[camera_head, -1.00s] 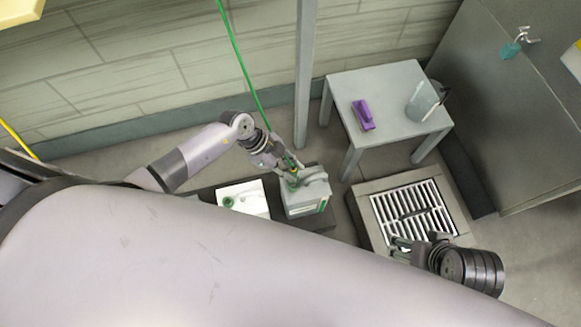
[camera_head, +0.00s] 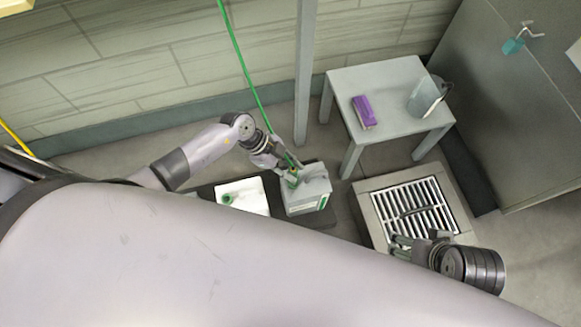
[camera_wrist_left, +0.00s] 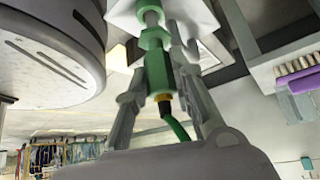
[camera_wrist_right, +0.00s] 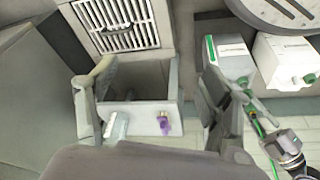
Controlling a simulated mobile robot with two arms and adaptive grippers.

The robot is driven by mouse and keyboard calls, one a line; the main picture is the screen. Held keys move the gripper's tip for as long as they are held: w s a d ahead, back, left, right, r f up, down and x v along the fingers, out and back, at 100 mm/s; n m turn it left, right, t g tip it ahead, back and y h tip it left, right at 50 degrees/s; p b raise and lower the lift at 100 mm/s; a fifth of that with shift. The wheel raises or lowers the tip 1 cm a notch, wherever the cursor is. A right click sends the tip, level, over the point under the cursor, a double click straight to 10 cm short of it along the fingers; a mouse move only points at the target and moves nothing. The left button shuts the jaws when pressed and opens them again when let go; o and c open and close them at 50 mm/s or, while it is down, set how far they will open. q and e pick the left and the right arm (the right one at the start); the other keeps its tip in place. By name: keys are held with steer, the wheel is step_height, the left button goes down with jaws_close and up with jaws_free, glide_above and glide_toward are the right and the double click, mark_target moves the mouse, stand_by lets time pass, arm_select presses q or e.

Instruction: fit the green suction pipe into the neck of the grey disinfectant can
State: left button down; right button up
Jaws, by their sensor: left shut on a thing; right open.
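The grey disinfectant can (camera_head: 309,192) stands on a dark mat to the right of a white can. It also shows in the right wrist view (camera_wrist_right: 232,62). My left gripper (camera_head: 288,174) is right above the grey can's top and is shut on the green suction pipe (camera_wrist_left: 156,72). The green hose runs from the pipe up past my left wrist. The pipe points away from my left wrist, toward a pale surface. I cannot tell whether its tip is inside the neck, because the fingers hide that spot. My right gripper (camera_head: 402,244) is open and empty over the floor grate, away from the cans.
The white can (camera_head: 244,196) with a green cap stands close beside the grey can. A grey post (camera_head: 305,70) rises behind the cans. The floor grate (camera_head: 415,208) lies to the right.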

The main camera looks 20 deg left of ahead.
arm_select(q)
steer(key=shift+f, duration=0.2)
arm_select(e)
steer(key=shift+f, duration=0.1)
steer(key=shift+w, duration=0.1)
arm_select(q)
steer(key=shift+f+b, duration=0.3)
steer(key=shift+f, duration=0.2)
arm_select(e)
steer(key=w, duration=0.1)
steer(key=w+t, duration=0.1)
steer(key=w+a, duration=0.1)
steer(key=shift+r+t, duration=0.3)
steer(key=shift+r, duration=0.05)
arm_select(q)
steer(key=shift+f, duration=0.35)
arm_select(e)
steer(key=shift+w+a+r+t+y, duration=0.1)
steer(key=shift+w+a+t+y, duration=0.1)
steer(key=shift+w, duration=0.15)
steer(key=shift+w+a+r+t+y, duration=0.1)
steer(key=shift+w+t, duration=0.1)
steer(key=shift+w, duration=0.15)
